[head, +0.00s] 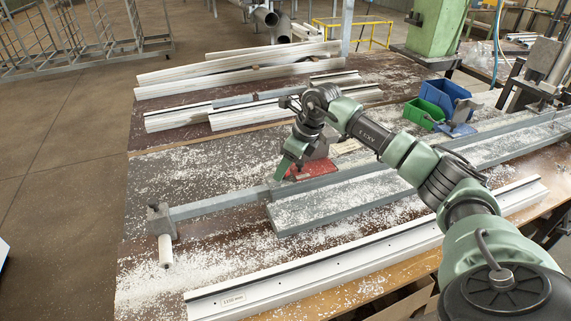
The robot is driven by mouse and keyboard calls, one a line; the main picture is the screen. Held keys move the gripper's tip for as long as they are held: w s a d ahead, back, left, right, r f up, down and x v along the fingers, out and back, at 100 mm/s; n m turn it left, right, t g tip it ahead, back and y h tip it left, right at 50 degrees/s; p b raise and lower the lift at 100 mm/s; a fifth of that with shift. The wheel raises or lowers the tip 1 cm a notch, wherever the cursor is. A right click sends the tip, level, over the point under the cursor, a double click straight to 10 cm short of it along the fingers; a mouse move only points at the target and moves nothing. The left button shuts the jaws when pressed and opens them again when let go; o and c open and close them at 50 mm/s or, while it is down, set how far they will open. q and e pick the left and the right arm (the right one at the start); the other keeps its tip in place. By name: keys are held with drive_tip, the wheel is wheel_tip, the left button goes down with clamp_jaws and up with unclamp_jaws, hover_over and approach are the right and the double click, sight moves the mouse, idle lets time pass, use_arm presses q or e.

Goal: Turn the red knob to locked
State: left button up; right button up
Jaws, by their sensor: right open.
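A flat red part (318,168) shows beside the metal rail near the middle of the bench, partly hidden by my right gripper. I cannot tell whether it is the red knob or a part under it, and no locked mark can be read. My right gripper (284,170) points down at the left edge of the red part, its green fingers just above or beside it. It is open, and I see nothing between the fingers. Whether it touches the red part cannot be told. My left gripper is not in view.
A grey rail (220,204) runs across the bench to an end block (160,221) with a pale handle (165,251). A long white profile (370,262) lies in front; more profiles (240,70) lie behind. Blue (443,95) and green (418,114) bins stand right. White chips cover the bench.

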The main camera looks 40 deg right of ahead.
clamp_jaws()
drive_tip(key=m+h, duration=0.1)
drive_tip(key=m, duration=0.1)
drive_tip(key=m+b, duration=0.1)
drive_tip(key=m, duration=0.1)
drive_tip(key=shift+a+m+t+h, duration=0.15)
drive_tip(key=shift+m+t+h, duration=0.15)
drive_tip(key=shift+h, duration=0.1)
drive_tip(key=m+h+b, duration=0.1)
drive_tip(key=m, duration=0.1)
drive_tip(key=m+b, duration=0.1)
drive_tip(key=m, duration=0.1)
drive_tip(key=shift+a+m+h, duration=0.15)
drive_tip(key=shift+m+h, duration=0.15)
drive_tip(key=shift+h, duration=0.1)
drive_tip(key=m, duration=0.2)
drive_tip(key=m+g+h+b, duration=0.1)
drive_tip(key=m, duration=0.1)
drive_tip(key=shift+a+m+h, duration=0.1)
drive_tip(key=shift+m+h, duration=0.2)
drive_tip(key=shift+w+r+m+g+h+b, duration=0.1)
drive_tip(key=shift+m+g+h+b, duration=0.25)
drive_tip(key=shift+m, duration=0.7)
drive_tip(key=shift+m+g+h+b, duration=0.25)
drive_tip(key=shift+m+b, duration=0.05)
drive_tip(key=shift+m, duration=0.75)
unclamp_jaws()
